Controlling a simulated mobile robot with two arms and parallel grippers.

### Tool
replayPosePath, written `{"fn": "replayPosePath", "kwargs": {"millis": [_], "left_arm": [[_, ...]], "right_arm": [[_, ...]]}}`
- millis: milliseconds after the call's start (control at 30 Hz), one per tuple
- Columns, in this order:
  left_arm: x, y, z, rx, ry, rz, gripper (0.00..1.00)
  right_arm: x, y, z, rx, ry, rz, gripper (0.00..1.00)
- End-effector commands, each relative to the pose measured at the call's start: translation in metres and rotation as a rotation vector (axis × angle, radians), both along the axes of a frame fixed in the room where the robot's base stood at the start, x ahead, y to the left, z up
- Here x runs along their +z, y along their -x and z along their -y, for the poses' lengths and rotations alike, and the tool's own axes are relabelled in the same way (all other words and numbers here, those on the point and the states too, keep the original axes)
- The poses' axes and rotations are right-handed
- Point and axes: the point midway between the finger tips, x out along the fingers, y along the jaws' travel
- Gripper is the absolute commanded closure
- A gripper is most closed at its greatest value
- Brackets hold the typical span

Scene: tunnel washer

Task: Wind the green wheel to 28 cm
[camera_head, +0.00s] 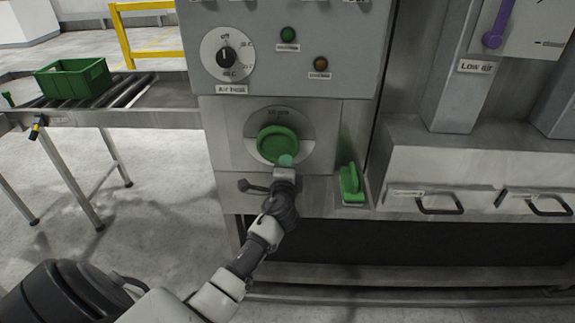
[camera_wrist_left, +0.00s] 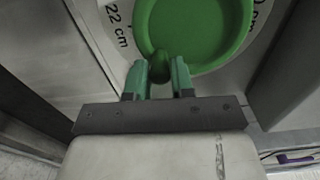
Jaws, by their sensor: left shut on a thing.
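The green wheel (camera_head: 276,144) is a round, dished handwheel on a pale round dial on the grey machine front. My left gripper (camera_head: 286,162) is at the wheel's lower edge. A "22 cm" mark (camera_wrist_left: 118,24) shows on the dial left of the wheel. Another cm mark is cut off at the right. I cannot read a pointer. My right gripper is not in view.
A green lever (camera_head: 351,183) stands right of the wheel, and a dark handle (camera_head: 254,187) sits below left. Above is a round dial knob (camera_head: 226,57). Drawers with dark handles (camera_head: 440,205) are at right. A green crate (camera_head: 75,79) stands on a roller conveyor at left.

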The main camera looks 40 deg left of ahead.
Motion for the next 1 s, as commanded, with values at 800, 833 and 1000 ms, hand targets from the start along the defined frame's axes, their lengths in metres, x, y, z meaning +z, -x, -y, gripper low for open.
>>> {"fn": "replayPosePath", "kwargs": {"millis": [800, 833, 1000], "left_arm": [[-0.0054, 0.0016, -0.0008, 0.001, -0.015, -0.020, 0.52], [-0.0050, 0.0016, -0.0008, 0.001, -0.015, -0.019, 0.52], [-0.0037, 0.0025, 0.0002, 0.000, -0.016, -0.016, 0.52]], "right_arm": [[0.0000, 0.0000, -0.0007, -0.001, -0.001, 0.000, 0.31], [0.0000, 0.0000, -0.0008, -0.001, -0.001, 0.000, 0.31], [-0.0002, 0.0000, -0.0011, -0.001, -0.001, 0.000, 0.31]]}}
